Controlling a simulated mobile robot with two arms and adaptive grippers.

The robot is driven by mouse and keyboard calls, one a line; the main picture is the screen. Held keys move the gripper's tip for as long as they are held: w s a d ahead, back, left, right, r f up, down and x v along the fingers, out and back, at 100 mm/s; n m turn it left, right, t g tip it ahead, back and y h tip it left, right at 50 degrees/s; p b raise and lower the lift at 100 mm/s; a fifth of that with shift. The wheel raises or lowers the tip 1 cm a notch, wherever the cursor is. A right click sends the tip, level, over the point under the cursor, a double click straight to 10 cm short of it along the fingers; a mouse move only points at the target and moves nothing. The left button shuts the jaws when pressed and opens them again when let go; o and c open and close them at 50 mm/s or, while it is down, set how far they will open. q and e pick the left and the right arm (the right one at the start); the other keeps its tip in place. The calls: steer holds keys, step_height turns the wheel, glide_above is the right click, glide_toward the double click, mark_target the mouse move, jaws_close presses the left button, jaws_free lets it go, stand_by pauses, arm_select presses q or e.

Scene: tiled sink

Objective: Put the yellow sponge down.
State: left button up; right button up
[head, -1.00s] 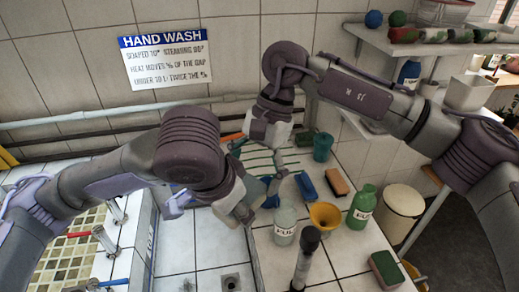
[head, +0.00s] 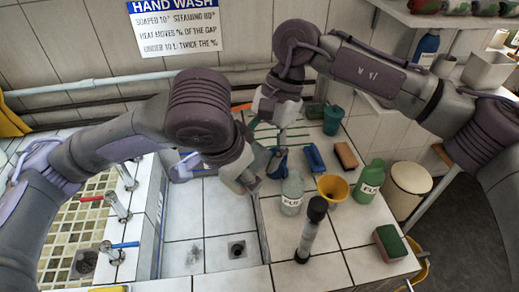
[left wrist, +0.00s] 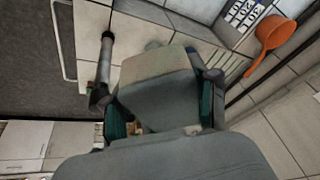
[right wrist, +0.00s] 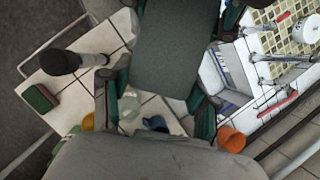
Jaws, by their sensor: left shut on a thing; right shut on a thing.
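My left gripper (left wrist: 160,108) is shut on a block with a grey face and a pale yellowish-beige end (left wrist: 158,62), which looks like the yellow sponge. In the head view the left gripper (head: 246,180) hangs at the sink's right edge, and its load is hard to make out. My right gripper (head: 277,118) points down over the back of the counter. In the right wrist view this gripper (right wrist: 165,95) is shut on a dark grey-green slab (right wrist: 175,42) that I cannot identify.
A clear bottle (head: 292,193), yellow funnel (head: 333,188), green bottle (head: 369,180), dark-topped stick (head: 311,230) and red-green sponge (head: 390,243) stand on the right counter. The sink basin (head: 205,225) is empty around its drain. Taps (head: 118,207) stand at left.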

arm_select(q)
steer(key=o, duration=1.5)
steer(key=shift+s+d+r, duration=0.15)
steer(key=shift+s+d, duration=0.1)
steer(key=shift+d, duration=0.2)
steer(key=shift+o, duration=0.6)
steer(key=shift+a, duration=0.1)
